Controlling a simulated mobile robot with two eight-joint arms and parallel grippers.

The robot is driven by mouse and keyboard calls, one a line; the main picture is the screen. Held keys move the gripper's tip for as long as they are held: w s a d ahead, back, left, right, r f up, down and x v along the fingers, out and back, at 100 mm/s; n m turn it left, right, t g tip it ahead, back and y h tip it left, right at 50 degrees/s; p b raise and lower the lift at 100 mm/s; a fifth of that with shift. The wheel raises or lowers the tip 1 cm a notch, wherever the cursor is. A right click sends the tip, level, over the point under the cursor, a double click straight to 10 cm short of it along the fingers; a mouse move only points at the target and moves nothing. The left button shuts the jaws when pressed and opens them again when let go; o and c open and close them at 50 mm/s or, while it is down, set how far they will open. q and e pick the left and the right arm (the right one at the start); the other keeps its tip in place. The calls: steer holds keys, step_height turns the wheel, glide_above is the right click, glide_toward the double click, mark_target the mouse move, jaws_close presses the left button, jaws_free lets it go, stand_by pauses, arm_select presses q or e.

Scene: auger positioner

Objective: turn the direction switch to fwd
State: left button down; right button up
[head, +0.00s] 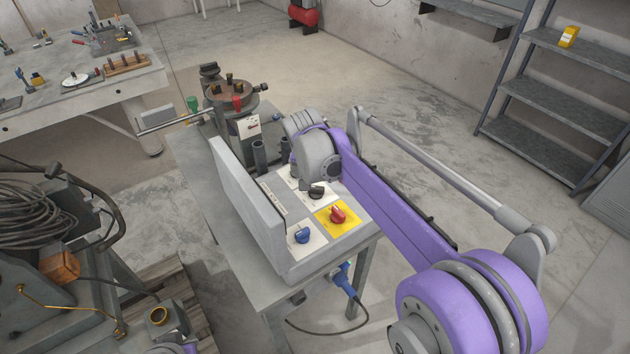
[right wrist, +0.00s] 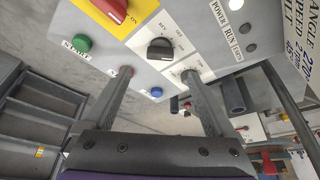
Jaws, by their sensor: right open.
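The direction switch is a black knob (right wrist: 160,50) on a white plate with REV, OFF and FWD printed around it. Its handle lies roughly across the picture in the right wrist view; which label it points to is too small to tell. In the head view the black knob (head: 316,192) sits on the control box, next to the end of my right arm. My right gripper (right wrist: 157,74) is open and empty, its fingertips spread to either side just short of the knob. No contact with the knob shows.
The box edge carries a green START button (right wrist: 82,43) and a blue button (right wrist: 157,91). An upright grey panel (head: 245,195) borders the box on the left.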

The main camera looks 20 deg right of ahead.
steer(key=shift+v, duration=1.45)
